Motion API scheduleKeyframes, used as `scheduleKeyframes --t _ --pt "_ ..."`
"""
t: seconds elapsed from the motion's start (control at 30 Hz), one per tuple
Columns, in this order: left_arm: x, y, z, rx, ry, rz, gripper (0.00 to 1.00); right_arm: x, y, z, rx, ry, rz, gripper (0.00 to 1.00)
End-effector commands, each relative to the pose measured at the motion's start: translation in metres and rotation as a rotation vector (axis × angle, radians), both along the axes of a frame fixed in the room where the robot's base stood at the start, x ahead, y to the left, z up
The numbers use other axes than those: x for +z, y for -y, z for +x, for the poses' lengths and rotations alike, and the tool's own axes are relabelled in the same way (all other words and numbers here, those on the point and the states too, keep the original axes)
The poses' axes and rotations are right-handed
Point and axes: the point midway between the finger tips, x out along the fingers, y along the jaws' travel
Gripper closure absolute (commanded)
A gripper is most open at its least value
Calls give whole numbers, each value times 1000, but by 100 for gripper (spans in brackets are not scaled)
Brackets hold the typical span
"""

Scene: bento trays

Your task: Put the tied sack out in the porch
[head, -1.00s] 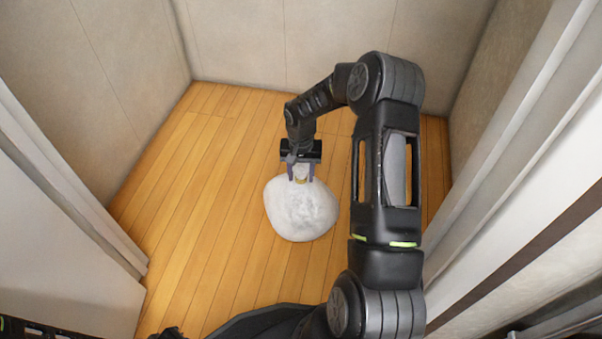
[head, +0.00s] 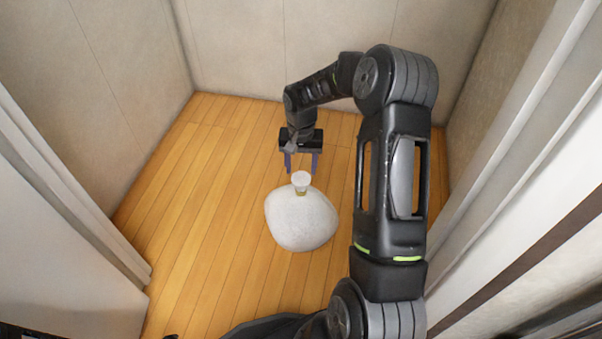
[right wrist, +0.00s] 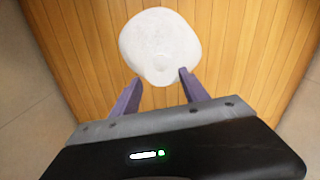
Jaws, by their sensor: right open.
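The white tied sack (head: 300,222) sits upright on the wooden floor of a small walled space. Its gathered neck (head: 300,181) points up, with a yellowish tie below the flared top. My right gripper (head: 301,172) is open, just above and behind the neck in the head view, with its two fingers apart and nothing between them. In the right wrist view the sack (right wrist: 160,45) lies beyond the open fingertips (right wrist: 160,77). My left gripper does not show.
Plank floor (head: 200,200) is clear to the left of the sack. Plain walls (head: 240,50) close the back and sides. A pale door panel or jamb (head: 65,240) stands at the left, and a light frame (head: 500,200) at the right.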

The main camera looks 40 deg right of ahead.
Motion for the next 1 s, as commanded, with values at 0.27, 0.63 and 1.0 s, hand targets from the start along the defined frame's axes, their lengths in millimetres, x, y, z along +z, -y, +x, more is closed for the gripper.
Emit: scheduleKeyframes --t 0.27,0.63,1.0 --pt "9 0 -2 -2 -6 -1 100 27 0 0 0 0 0 47" --pt "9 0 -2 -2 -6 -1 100 26 0 0 0 -1 1 47" --pt "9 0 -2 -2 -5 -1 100 26 0 0 0 -1 1 47"
